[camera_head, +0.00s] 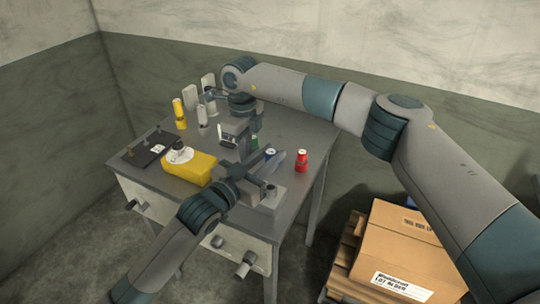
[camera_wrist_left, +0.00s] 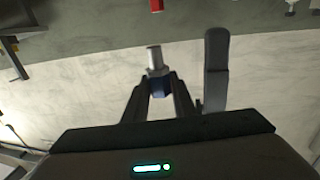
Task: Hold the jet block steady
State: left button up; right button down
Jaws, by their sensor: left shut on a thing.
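My left gripper (camera_head: 262,165) reaches over the front half of the table. In the left wrist view my left gripper (camera_wrist_left: 157,88) has its fingers closed in on a small dark blue piece (camera_wrist_left: 158,86). A pale metal cylinder (camera_wrist_left: 153,60) shows just beyond that piece. I cannot tell for sure whether the held piece is the jet block. A light grey block (camera_head: 271,201) lies on the table by my left gripper, partly hidden by it. My right gripper (camera_head: 235,132) hangs over the middle of the table, and its fingers are too small and covered to read.
A yellow thing (camera_head: 197,170) with a white disc lies left of my left gripper. A black board (camera_head: 152,147) lies at the table's left. A cardboard box (camera_head: 405,245) stands on a pallet at right.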

jog(key=shift+r, duration=0.1)
notch_tip(320, 180, up, 12)
dwell(0.6)
jog(key=shift+f, duration=0.25)
notch_tip(320, 180, down, 12)
jog(key=shift+r, duration=0.25)
dwell(0.6)
